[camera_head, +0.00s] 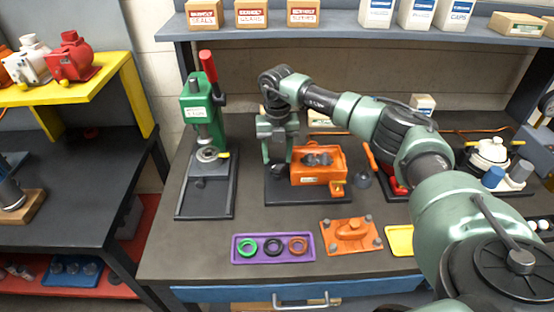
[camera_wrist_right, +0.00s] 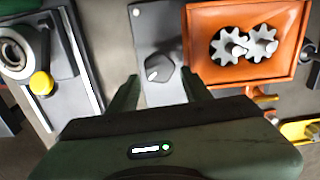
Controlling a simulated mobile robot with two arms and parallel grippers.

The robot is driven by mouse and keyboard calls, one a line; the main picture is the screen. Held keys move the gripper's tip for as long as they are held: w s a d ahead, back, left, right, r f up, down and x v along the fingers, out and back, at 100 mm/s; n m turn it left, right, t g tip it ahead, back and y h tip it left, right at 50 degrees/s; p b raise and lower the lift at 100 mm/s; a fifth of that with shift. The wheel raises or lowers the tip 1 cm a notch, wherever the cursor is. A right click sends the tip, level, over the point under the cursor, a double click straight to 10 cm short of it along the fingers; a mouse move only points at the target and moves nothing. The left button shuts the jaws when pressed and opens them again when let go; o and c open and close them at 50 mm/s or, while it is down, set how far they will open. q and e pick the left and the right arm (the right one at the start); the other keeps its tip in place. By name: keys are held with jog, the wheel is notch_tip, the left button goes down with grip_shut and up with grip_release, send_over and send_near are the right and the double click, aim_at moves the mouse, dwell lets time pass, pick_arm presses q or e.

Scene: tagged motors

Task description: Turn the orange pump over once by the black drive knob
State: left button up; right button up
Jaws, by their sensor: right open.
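The orange pump (camera_head: 318,178) sits on a dark base plate (camera_head: 285,195) at the middle of the bench. In the right wrist view the pump housing (camera_wrist_right: 205,78) is open-topped, with two grey meshed gears (camera_wrist_right: 245,43) inside. The black drive knob (camera_wrist_right: 160,68) stands on the grey plate left of the housing, its white mark toward the lower left. My right gripper (camera_head: 278,165) is above the plate, beside the housing. In the wrist view its two fingers (camera_wrist_right: 160,82) are apart, one on each side of the knob; contact is not visible. My left gripper is out of view.
A green press (camera_head: 203,120) stands to the left. In front lie a purple tray (camera_head: 240,259) with three rings and an orange cover plate (camera_head: 350,237). A dark grey cone-like part (camera_head: 362,180) stands right of the pump.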

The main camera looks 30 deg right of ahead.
aim_at(278, 165)
jog(key=shift+f+p, duration=0.3)
jog(key=shift+f, duration=1.3)
grip_shut()
jog(key=shift+n, duration=0.3)
jog(key=shift+n+b, duration=0.8)
jog(key=shift+n, duration=0.1)
jog(key=n+b, duration=0.2)
jog(key=n, duration=0.1)
jog(key=shift+d+n, duration=0.15)
jog(key=shift+n, duration=0.15)
jog(key=n+b, duration=0.1)
jog(key=n, duration=0.2)
jog(key=shift+w+d+n+b, duration=0.1)
jog(key=shift+n+b, duration=0.6)
jog(key=shift+n, duration=1)
jog(key=shift+r, duration=0.1)
